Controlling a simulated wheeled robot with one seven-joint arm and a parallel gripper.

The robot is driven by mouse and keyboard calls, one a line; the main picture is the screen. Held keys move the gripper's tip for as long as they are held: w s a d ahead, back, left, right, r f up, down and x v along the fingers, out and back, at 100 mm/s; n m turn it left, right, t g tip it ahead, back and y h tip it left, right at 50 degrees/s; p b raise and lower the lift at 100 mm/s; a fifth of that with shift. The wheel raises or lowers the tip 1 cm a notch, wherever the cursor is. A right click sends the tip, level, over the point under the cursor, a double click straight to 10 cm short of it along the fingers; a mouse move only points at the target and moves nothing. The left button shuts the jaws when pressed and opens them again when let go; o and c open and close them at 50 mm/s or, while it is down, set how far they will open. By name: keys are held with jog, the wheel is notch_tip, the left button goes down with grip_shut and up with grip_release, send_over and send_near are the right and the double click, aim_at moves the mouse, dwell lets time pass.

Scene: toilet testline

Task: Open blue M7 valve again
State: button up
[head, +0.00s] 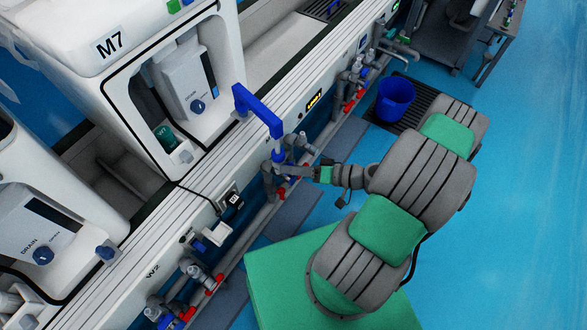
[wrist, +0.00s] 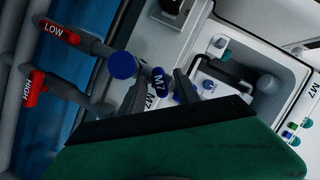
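The blue valve handle marked M7 (wrist: 159,78) shows in the wrist view, just ahead of my fingertips and between them. My gripper (wrist: 160,90) has its two dark fingers apart, one on each side of the handle. I cannot tell whether either finger touches it. In the head view my gripper (head: 289,168) reaches left to the pipework below the M7 station (head: 110,45). There the fingers and pipes hide most of the handle.
A blue bent pipe (head: 258,110) stands above my gripper. Red LOW (wrist: 55,32) and HIGH (wrist: 35,88) handles sit left in the wrist view, with a round blue cap (wrist: 123,65) close to the fingers. A blue bucket (head: 396,97) stands on a floor grate. Blue floor at right is clear.

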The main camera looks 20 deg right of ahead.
jog(key=shift+c, duration=0.6)
grip_shut()
jog(key=n+h+p, duration=0.1)
jog(key=n+h, duration=0.1)
jog(key=n, duration=0.1)
jog(key=shift+r+n+t, duration=0.15)
jog(key=shift+n+t, duration=0.15)
jog(key=shift+t, duration=0.1)
jog(key=n+t+h, duration=0.1)
jog(key=n+h, duration=0.1)
jog(key=n, duration=0.1)
jog(key=shift+s+a, duration=0.1)
dwell(0.3)
jog(key=shift+n, duration=0.4)
jog(key=shift+o, duration=0.6)
grip_release()
